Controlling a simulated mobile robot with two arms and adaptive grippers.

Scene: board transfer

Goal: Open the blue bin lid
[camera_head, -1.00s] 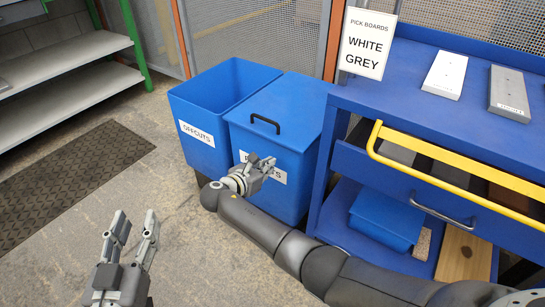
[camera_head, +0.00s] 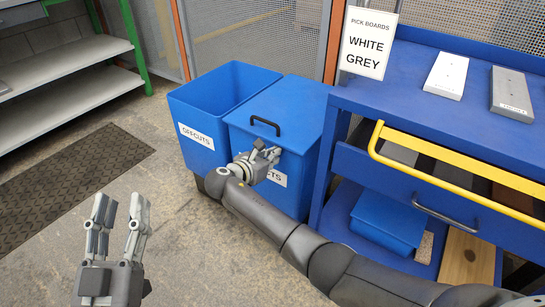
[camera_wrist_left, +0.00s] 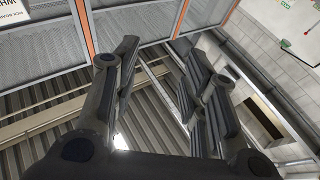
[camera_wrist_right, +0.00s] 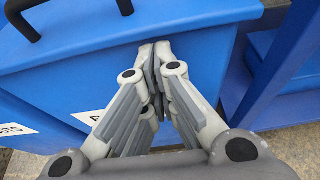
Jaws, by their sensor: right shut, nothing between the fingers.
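The blue bin (camera_head: 300,185) stands beside the workbench with its blue lid (camera_head: 285,105) down. A black handle (camera_head: 264,125) sits on the lid; part of it also shows in the right wrist view (camera_wrist_right: 75,10). My right gripper (camera_head: 266,155) is shut and empty in front of the bin, just below the lid's front edge. In the right wrist view its fingertips (camera_wrist_right: 154,50) overlap the lid's edge; I cannot tell whether they touch. They partly cover the bin's white label. My left gripper (camera_head: 118,212) is open and empty over the floor at lower left.
An open blue bin (camera_head: 203,140) labelled OFFCUTS stands left of the lidded bin. The blue workbench (camera_head: 400,95) is close on the right, its yellow-edged drawer (camera_head: 450,175) pulled out. White (camera_head: 446,75) and grey (camera_head: 511,92) boards lie on top.

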